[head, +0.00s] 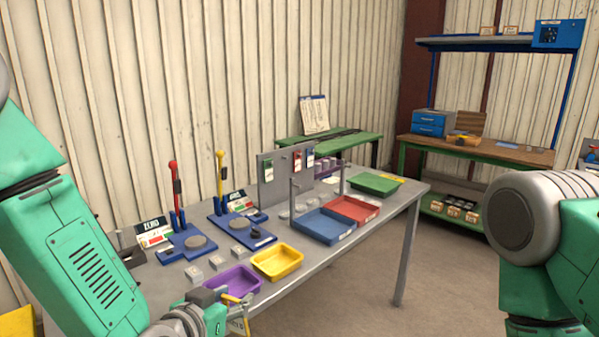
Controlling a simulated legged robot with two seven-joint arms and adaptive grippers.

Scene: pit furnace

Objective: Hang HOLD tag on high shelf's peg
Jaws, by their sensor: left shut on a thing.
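My left gripper (225,297) is low in the head view, over the near edge of the grey table. It is shut on a small yellow-and-white piece (240,322) that looks like a tag. The piece hangs below the jaws and is cut by the bottom edge, so I cannot read its text. The high shelf (470,42) stands far off at the back right, above a wooden bench. I cannot make out its peg. My right gripper is out of view; only my right arm shows.
The grey table (402,208) holds purple (233,280), yellow (277,262), blue and red trays. A grey upright board (268,190) carries several tags. The wooden-topped bench (470,150) stands under the shelf. Open floor (455,275) lies between table and bench.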

